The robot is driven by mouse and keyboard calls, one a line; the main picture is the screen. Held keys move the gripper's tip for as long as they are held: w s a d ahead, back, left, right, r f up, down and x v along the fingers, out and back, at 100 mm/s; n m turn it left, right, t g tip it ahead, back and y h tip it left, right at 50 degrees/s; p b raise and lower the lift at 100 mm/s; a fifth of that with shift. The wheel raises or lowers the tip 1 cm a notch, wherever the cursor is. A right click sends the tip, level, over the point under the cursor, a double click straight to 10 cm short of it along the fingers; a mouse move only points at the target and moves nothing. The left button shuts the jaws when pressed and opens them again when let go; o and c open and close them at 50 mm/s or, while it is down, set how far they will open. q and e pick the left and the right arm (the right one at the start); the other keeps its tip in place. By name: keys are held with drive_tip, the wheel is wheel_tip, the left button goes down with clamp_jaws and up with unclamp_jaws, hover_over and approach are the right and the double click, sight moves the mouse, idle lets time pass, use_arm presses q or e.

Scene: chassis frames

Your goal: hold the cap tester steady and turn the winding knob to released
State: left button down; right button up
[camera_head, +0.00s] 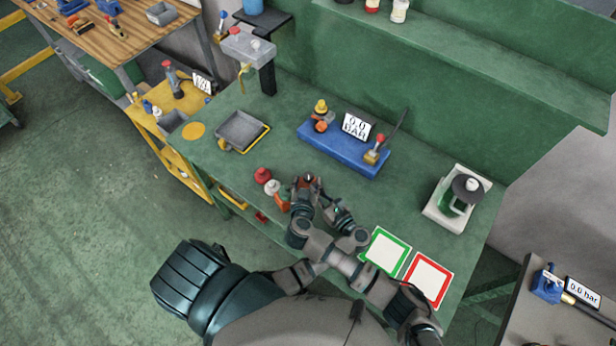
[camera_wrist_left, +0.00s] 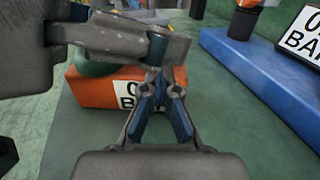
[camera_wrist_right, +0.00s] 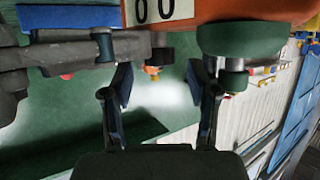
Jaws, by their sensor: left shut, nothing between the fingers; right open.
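The orange cap tester, with its white BAR label, stands at the bench's near edge, partly hidden by my grippers in the head view (camera_head: 283,201). It fills the upper middle of the left wrist view (camera_wrist_left: 88,92) and the top edge of the right wrist view (camera_wrist_right: 265,12). A dark green round part (camera_wrist_right: 240,38) is on it; whether this is the winding knob I cannot tell. My left gripper (camera_wrist_left: 165,78) is shut and empty in front of the tester's labelled face. My right gripper (camera_wrist_right: 165,78) is open and empty, close to the tester. My forearms cross in the head view.
A red cap (camera_head: 262,175) and a white cap (camera_head: 271,187) stand left of the tester. A blue test rig (camera_head: 345,150) lies behind. A grey tray (camera_head: 240,131) is at left. Green-framed (camera_head: 385,252) and red-framed (camera_head: 428,278) pads lie at right.

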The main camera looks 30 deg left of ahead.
sight(309, 179)
drive_tip(key=shift+x, duration=1.55)
clamp_jaws()
drive_tip(key=shift+d+n+y, duration=0.1)
drive_tip(key=shift+n+y, duration=0.2)
drive_tip(key=shift+n+g+y, duration=0.9)
drive_tip(key=shift+n+y, duration=0.2)
unclamp_jaws()
